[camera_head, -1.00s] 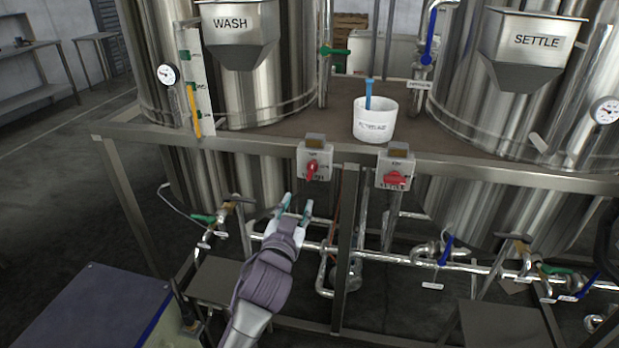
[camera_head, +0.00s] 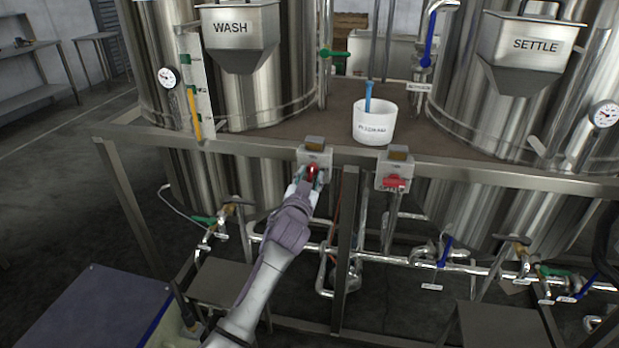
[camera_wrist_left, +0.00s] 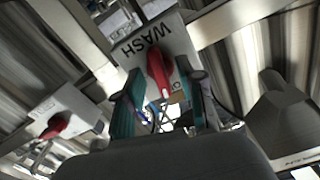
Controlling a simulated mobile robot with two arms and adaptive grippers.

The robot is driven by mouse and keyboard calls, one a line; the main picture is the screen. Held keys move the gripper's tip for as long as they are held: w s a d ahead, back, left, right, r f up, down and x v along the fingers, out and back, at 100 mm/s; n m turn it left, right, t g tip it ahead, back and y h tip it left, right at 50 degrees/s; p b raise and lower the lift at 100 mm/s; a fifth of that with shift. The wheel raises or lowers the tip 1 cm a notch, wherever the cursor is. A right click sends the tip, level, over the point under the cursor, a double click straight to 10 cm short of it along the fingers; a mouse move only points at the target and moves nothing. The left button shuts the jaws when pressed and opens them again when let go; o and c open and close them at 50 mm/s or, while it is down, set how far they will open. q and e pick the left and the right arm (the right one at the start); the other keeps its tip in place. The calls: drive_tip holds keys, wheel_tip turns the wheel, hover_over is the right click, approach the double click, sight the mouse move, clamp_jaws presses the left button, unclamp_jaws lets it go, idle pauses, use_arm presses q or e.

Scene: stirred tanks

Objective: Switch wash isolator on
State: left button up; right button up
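The wash isolator (camera_head: 314,157) is a grey box with a red rotary handle (camera_head: 313,171) on the front rail below the WASH hopper (camera_head: 240,38). My left gripper (camera_head: 310,177) is at this handle and partly hides it. In the left wrist view the box (camera_wrist_left: 172,42) shows upside down with WASH lettering, and the red handle (camera_wrist_left: 159,74) points lengthwise between the two fingers (camera_wrist_left: 158,98). The fingers are apart, one on each side of the handle, with gaps visible. I cannot tell whether either touches it. My right gripper is not in view.
A second isolator (camera_head: 395,168) with a red handle is to the right on the same rail, and shows at left in the wrist view (camera_wrist_left: 62,118). A white tub (camera_head: 375,122) with a blue tool stands above. Pipes and valves (camera_head: 440,255) run below the rail.

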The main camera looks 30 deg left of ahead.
use_arm(q)
clamp_jaws()
drive_tip(key=shift+n, duration=1.4)
unclamp_jaws()
drive_tip(key=v, duration=1.2)
